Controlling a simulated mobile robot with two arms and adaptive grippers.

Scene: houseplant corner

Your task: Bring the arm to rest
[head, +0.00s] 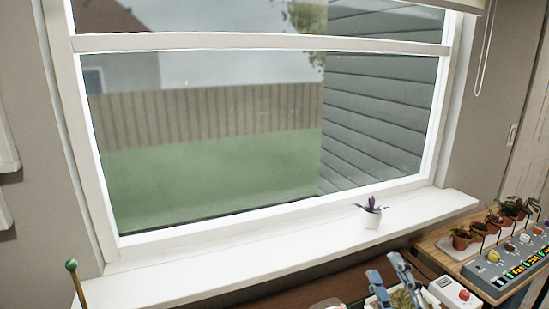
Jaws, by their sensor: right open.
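My right gripper (385,267) shows at the bottom edge of the head view, right of centre. Its two blue-grey fingers point up and stand apart, with nothing between them. It is below and in front of the windowsill, apart from the small white pot with a purple-leaved plant (372,214) on the sill. The rest of that arm is cut off by the lower edge. My left gripper is not in view.
The white windowsill (240,255) is mostly clear. At the right, a wooden table (432,248) bears several small terracotta-potted plants (461,238) and a grey control panel (512,262). A white box with a red button (452,292) is close right of my gripper. A green-knobbed post (71,265) stands at left.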

